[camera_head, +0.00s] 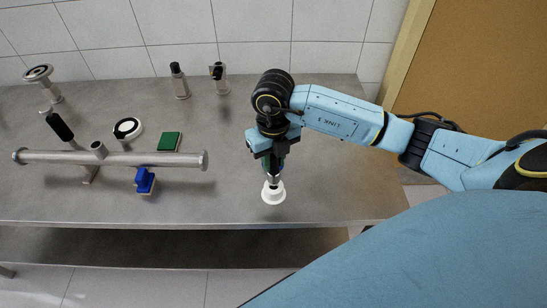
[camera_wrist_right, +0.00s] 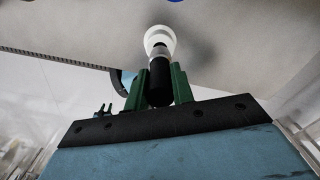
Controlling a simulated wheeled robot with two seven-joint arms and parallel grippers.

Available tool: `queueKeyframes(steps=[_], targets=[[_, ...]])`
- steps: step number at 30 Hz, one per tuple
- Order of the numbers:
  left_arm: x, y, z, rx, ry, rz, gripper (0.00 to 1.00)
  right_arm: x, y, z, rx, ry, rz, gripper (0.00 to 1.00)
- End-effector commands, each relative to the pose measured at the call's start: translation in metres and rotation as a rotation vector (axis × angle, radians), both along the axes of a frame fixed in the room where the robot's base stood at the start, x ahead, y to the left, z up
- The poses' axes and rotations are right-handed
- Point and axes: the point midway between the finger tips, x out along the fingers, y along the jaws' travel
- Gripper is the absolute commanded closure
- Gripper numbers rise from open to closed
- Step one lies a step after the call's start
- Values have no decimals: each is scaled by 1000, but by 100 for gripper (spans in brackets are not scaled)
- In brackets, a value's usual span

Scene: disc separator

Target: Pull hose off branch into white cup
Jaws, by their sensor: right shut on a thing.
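My right gripper (camera_head: 274,164) is shut on a dark upright piece, the black hose (camera_wrist_right: 160,82), with its green fingers on both sides in the wrist view. A pale metal end (camera_wrist_right: 159,50) shows at the hose's lower tip. The white cup (camera_head: 273,193) stands on the table directly below. It also shows in the wrist view (camera_wrist_right: 160,34), where the metal end overlaps its opening; I cannot tell how deep it sits. The metal pipe (camera_head: 125,158) lies to the left, with a bare upright branch (camera_head: 99,149). My left gripper is not in view.
A blue clamp (camera_head: 145,180), green block (camera_head: 169,142), white round dish (camera_head: 128,128) and black-handled piece (camera_head: 59,126) sit around the pipe. Two small fittings (camera_head: 179,81) (camera_head: 218,78) and a flanged metal piece (camera_head: 41,78) stand at the back. The table right of the cup is clear.

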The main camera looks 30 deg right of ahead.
Motion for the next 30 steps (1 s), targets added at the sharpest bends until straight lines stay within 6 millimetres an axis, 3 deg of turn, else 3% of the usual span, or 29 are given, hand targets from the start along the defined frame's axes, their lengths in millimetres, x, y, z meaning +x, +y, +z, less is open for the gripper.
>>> queueKeyframes(steps=[30], targets=[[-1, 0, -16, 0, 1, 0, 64, 0, 0, -19, 0, -1, 0, 100]])
